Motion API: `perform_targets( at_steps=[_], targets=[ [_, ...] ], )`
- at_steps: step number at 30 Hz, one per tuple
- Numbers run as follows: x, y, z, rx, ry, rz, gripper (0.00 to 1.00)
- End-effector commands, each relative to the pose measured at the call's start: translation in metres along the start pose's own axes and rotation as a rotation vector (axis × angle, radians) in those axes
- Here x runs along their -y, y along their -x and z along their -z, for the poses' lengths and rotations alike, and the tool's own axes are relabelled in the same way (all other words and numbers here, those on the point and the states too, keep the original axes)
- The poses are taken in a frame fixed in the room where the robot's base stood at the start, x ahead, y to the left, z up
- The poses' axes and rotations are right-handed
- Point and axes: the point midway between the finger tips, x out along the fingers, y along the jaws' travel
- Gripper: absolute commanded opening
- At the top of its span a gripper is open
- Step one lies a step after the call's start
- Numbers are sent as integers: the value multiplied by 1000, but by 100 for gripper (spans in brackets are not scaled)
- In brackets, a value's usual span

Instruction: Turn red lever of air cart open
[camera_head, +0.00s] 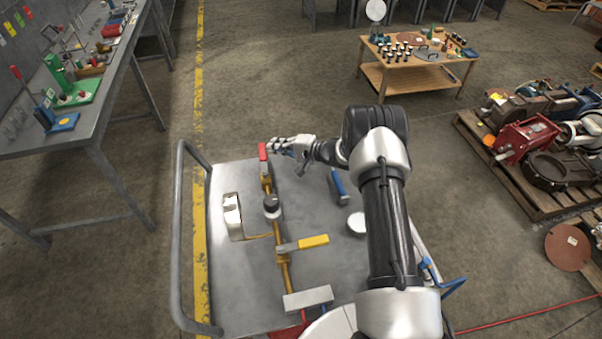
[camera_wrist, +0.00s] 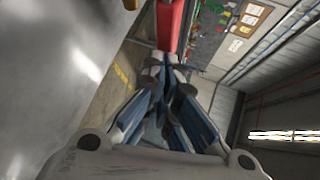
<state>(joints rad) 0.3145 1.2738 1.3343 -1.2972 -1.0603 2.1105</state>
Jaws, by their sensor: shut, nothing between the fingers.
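The air cart (camera_head: 225,280) is a grey metal-topped cart with a brass pipe assembly along it. The red lever (camera_head: 263,152) stands at the pipe's far end. It also shows in the wrist view (camera_wrist: 171,25) at the top, just beyond my fingertips. My gripper (camera_head: 274,147) reaches in from the right, with its tips right beside the red lever. In the wrist view my gripper (camera_wrist: 168,72) is shut with nothing between its fingers. I cannot tell whether the tips touch the lever. The lever's pivot is partly hidden.
A yellow lever (camera_head: 313,241), a blue lever (camera_head: 338,182) and a round gauge (camera_head: 271,203) are on the cart. A handrail (camera_head: 177,240) runs along its left. A workbench (camera_head: 95,95) is at left, a wooden table (camera_head: 415,75) behind, a loaded pallet (camera_head: 530,190) at right.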

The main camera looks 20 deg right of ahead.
Motion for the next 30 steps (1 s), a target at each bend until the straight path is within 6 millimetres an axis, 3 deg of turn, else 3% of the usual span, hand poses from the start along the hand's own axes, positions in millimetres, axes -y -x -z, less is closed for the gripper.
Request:
perform_targets(
  at_steps=[13, 30],
  targets=[
    [4, -14, -5, 2, 0, 0, 0],
    [4, -8, -7, 5, 1, -1, 0]
  ],
)
